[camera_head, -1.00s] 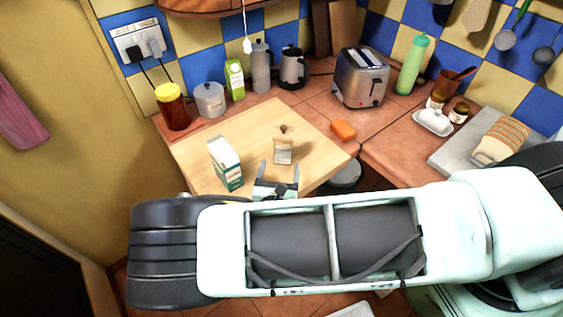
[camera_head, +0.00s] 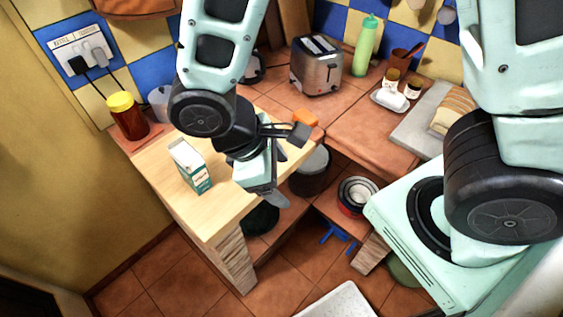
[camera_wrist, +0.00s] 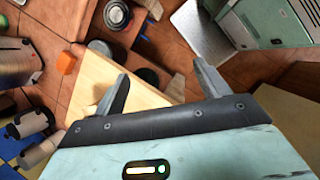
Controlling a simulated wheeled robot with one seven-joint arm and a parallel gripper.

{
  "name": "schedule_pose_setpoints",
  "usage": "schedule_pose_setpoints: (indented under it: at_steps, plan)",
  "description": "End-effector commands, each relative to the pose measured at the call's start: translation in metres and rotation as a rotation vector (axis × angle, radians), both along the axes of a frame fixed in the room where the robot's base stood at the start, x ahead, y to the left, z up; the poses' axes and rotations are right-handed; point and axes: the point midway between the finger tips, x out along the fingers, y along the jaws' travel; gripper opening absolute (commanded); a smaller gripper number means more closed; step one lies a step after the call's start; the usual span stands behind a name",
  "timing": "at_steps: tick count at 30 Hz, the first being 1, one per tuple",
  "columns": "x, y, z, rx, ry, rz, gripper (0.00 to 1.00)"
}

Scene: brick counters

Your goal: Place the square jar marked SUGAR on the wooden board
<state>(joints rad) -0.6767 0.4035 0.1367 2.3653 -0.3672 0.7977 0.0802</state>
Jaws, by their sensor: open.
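The pale wooden board (camera_head: 165,165) covers the corner counter at the left. My gripper (camera_head: 280,197) hangs over its right front edge, tilted downward. In the wrist view, the fingers of my gripper (camera_wrist: 160,76) are apart with nothing between them, and the board (camera_wrist: 92,78) shows beyond them. No square jar marked SUGAR can be made out now. A small pale, square jar with a dark knob stood on the board in the earlier head view. My arm now covers much of that area in the head view.
A white and green carton (camera_head: 190,167) stands on the board, left of my gripper. An orange sponge (camera_head: 305,117) lies near the board's right edge. Open shelves lie below.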

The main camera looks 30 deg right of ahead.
Motion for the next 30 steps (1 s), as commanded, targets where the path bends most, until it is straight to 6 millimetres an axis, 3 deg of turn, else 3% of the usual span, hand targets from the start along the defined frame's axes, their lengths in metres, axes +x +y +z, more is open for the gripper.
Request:
schedule_pose_setpoints:
  at_steps: [1, 6, 12, 26, 30]
  plan:
    - [-0.007, 0.003, 0.018, 0.075, -0.022, -0.062, 0.74]
    - [-0.031, 0.014, 0.06, 0.281, -0.087, -0.23, 0.74]
    - [-0.046, 0.02, 0.086, 0.418, -0.155, -0.344, 0.74]
    - [-0.05, 0.022, 0.091, 0.451, -0.172, -0.371, 0.74]
    - [-0.05, 0.022, 0.073, 0.45, -0.172, -0.371, 0.74]
